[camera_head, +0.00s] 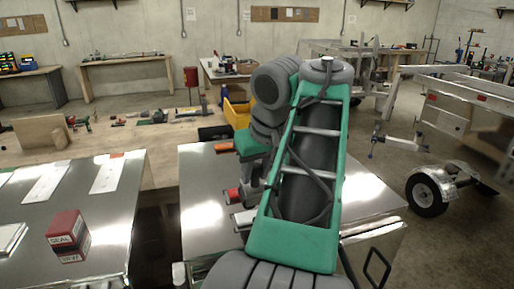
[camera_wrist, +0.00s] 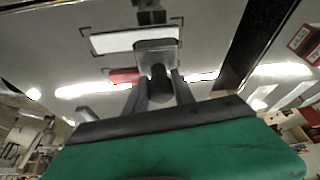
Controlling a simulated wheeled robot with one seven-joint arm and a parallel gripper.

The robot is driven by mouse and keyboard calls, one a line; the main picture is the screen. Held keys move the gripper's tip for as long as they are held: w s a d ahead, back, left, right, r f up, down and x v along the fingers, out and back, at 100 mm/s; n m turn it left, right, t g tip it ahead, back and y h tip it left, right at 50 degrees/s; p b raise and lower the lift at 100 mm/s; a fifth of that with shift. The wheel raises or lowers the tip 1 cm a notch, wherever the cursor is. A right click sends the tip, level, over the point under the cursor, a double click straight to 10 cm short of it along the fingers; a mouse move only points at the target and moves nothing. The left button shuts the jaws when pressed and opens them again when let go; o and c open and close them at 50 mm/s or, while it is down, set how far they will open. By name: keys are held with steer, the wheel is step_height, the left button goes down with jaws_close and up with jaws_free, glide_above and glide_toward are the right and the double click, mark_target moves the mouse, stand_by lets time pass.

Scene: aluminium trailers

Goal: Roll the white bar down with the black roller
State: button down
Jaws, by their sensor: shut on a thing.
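The white bar (camera_wrist: 112,41) lies flat on the shiny metal top, framed by dark corner marks, in the wrist view. In the head view the white bar (camera_head: 241,219) shows just left of my arm, partly hidden by it. My gripper (camera_wrist: 158,84) is shut on the black roller (camera_wrist: 160,86); its dark part sits between the fingers. A grey block at the tool's front end overlaps the bar's right part in the wrist view. I cannot tell whether it touches. My gripper (camera_head: 246,193) is mostly hidden behind the green arm in the head view.
A red piece (camera_head: 232,195) lies just beyond the white bar. An orange piece (camera_head: 229,147) lies near the metal box's far edge. A red-and-white SEAL box (camera_head: 68,237) stands on the left metal top (camera_head: 110,222), across a dark gap. A trailer (camera_head: 470,110) stands right.

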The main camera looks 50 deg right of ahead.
steer(key=shift+d+r+p, duration=0.1)
steer(key=shift+r+p, duration=1.6)
steer(key=shift+r, duration=0.25)
